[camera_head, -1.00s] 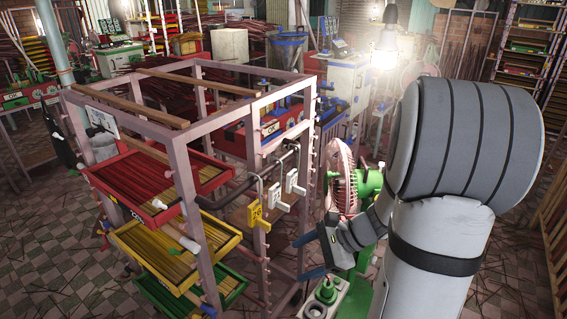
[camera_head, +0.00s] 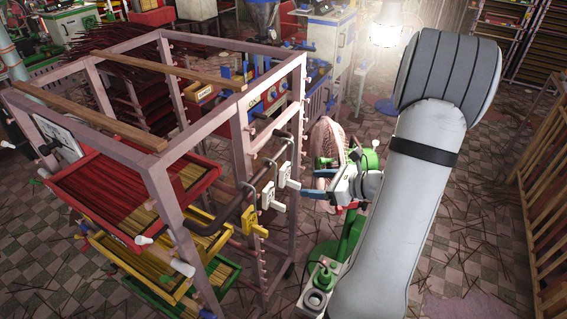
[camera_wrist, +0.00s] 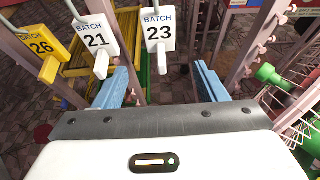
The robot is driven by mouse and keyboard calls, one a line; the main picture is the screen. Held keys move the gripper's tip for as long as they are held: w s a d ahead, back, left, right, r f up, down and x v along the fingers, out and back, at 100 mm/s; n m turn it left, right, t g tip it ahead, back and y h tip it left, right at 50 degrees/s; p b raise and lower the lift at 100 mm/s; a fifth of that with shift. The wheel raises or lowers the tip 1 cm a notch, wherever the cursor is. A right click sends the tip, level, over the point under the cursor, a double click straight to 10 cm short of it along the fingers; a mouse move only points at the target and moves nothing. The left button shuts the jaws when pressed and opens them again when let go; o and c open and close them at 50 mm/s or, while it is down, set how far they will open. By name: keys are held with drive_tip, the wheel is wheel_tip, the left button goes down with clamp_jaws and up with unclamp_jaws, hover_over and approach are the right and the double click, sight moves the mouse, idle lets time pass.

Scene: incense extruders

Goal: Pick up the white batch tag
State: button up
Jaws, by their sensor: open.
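Two white batch tags hang by hooks from a dark bar on the rack. The white tag 23 (camera_wrist: 159,30) is nearest my gripper; it also shows in the head view (camera_head: 288,176). The white tag 21 (camera_wrist: 96,38) hangs to its left, also seen in the head view (camera_head: 270,197). A yellow tag 26 (camera_wrist: 42,45) hangs farther left and shows in the head view (camera_head: 254,229). My gripper (camera_wrist: 161,72) is open and empty, its blue fingers pointing at the tags. Tag 23 appears ahead of the gap between the fingers, apart from them. The gripper also shows in the head view (camera_head: 308,184).
The pink rack frame (camera_head: 160,195) holds red (camera_head: 68,192), yellow (camera_head: 101,245) and green trays (camera_head: 140,290). A pink-bladed fan (camera_head: 326,145) and green equipment (camera_wrist: 268,75) stand close to the right of the gripper. Checkered floor lies open at right.

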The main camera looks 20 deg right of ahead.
sight(296, 183)
drive_tip(key=p+x, duration=0.1)
drive_tip(key=x, duration=0.6)
drive_tip(key=shift+f, duration=0.1)
drive_tip(key=c, duration=1.1)
